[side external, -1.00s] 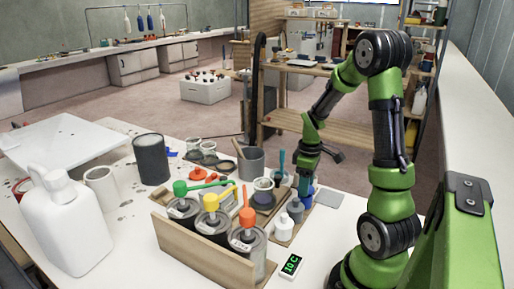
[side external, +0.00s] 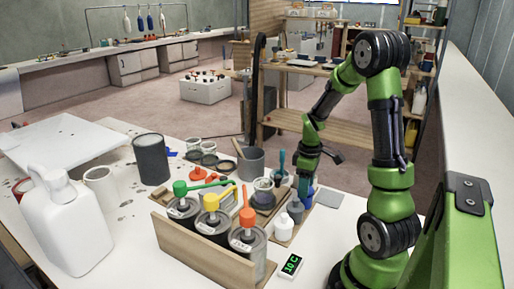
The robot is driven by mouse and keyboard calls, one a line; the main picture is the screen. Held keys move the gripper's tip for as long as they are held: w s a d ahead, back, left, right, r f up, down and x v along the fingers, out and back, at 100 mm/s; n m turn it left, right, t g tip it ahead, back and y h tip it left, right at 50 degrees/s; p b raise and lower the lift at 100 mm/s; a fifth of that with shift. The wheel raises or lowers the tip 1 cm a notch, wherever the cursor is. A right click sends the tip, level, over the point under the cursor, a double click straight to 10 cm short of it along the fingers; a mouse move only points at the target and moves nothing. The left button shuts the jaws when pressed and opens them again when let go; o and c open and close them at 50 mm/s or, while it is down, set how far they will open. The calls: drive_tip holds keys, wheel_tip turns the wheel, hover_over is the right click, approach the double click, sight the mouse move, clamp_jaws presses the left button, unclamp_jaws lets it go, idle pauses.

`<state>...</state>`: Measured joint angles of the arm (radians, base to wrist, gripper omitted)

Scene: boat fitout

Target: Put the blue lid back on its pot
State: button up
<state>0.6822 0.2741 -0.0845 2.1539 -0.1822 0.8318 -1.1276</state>
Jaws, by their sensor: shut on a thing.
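My gripper (side external: 305,180) points down over the right end of the group of small pots and bottles on the white table. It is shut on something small. A patch of blue, apparently the blue lid (side external: 310,197), shows at its fingertips. The fingers and nearby bottles hide most of it, so I cannot tell its exact height above the table. Small pots (side external: 263,184) stand left of the gripper. I cannot make out which of them is the blue lid's own pot.
Tins with green, yellow and orange tops stand in a wooden rack (side external: 205,250) in front. White and grey bottles (side external: 284,222) stand close before my gripper. A grey cup (side external: 250,163) holds a stick. A white jug (side external: 68,230) is at left. A timer (side external: 291,264) lies at the front.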

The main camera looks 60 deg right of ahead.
drive_tip(key=shift+f, duration=0.45)
idle(1.1)
idle(0.3)
drive_tip(key=o, duration=1.4)
drive_tip(key=shift+a, duration=0.1)
drive_tip(key=shift+r, duration=2.5)
